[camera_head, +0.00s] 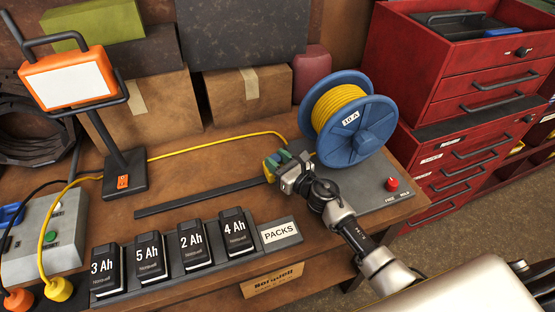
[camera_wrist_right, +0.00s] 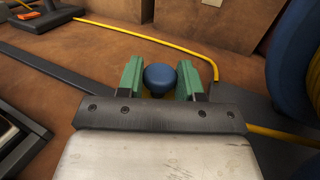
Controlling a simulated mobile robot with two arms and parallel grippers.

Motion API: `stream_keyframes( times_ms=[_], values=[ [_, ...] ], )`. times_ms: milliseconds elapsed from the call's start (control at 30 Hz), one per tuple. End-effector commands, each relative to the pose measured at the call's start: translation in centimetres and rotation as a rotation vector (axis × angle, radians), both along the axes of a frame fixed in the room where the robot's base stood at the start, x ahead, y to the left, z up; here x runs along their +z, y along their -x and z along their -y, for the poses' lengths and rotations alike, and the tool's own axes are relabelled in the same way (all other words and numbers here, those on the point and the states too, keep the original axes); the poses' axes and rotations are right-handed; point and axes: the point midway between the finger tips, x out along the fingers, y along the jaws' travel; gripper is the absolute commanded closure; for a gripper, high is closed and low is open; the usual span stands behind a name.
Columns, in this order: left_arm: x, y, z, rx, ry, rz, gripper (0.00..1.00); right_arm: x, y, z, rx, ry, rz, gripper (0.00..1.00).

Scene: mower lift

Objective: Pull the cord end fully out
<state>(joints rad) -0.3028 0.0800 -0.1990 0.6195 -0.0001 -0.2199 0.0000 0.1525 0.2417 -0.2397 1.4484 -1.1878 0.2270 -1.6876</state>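A blue reel (camera_head: 371,137) wound with yellow cord (camera_head: 338,104) stands on a grey base at the right of the bench. The cord end, with a round blue cap (camera_wrist_right: 160,78) and some yellow below it, is between the green fingertips of my right gripper (camera_head: 284,161). In the wrist view the right gripper (camera_wrist_right: 160,82) has a finger close against each side of the cap, with no clear gap. Yellow cord (camera_wrist_right: 285,136) runs from the reel side toward the gripper, which hides part of it. My left gripper is not in view.
Another yellow cord (camera_head: 215,142) crosses the bench behind a dark flat strip (camera_head: 205,197). A work lamp (camera_head: 125,170), battery packs (camera_head: 150,258) and a grey box (camera_head: 50,235) stand at the left. A red button (camera_head: 392,184) is on the reel base. Red drawers (camera_head: 450,150) are at the right.

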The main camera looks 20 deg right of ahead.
Motion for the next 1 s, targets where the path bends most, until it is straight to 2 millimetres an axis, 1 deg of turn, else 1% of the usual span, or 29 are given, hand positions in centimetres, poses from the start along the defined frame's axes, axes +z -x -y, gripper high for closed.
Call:
stream_keyframes(
  times_ms=[33, 200, 333, 400, 467, 600, 700, 800, 900, 1000],
  values=[
    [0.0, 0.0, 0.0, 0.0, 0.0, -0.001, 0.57, 0.0, 0.0, 0.0, 0.001, 0.0, 0.0, 0.73],
    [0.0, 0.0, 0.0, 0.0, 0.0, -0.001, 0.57, 0.0, 0.0, 0.0, 0.001, 0.0, 0.0, 0.99],
    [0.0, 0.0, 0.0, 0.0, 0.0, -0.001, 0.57, 0.0, 0.0, -0.1, 0.001, 0.0, 0.0, 1.0],
    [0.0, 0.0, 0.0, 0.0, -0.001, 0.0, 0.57, 0.0, 0.0, -0.8, 0.001, -0.001, 0.0, 1.0],
    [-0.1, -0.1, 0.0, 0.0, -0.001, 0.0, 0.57, 0.0, 0.1, -2.0, 0.003, -0.002, 0.0, 1.0],
    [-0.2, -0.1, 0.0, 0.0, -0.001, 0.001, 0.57, 0.0, 0.2, -5.5, 0.004, -0.003, 0.0, 1.0],
    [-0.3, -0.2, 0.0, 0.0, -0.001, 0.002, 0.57, -0.1, 0.3, -7.5, 0.003, -0.003, -0.001, 1.0],
    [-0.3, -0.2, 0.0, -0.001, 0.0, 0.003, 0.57, -0.1, 0.3, -8.7, 0.002, -0.002, -0.001, 1.0],
    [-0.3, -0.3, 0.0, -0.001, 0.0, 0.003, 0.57, 0.0, 0.3, -9.1, 0.001, -0.001, 0.0, 1.0],
    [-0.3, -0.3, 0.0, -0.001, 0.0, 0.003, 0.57, 0.0, 0.3, -9.1, 0.0, 0.0, 0.0, 1.0]
  ],
)
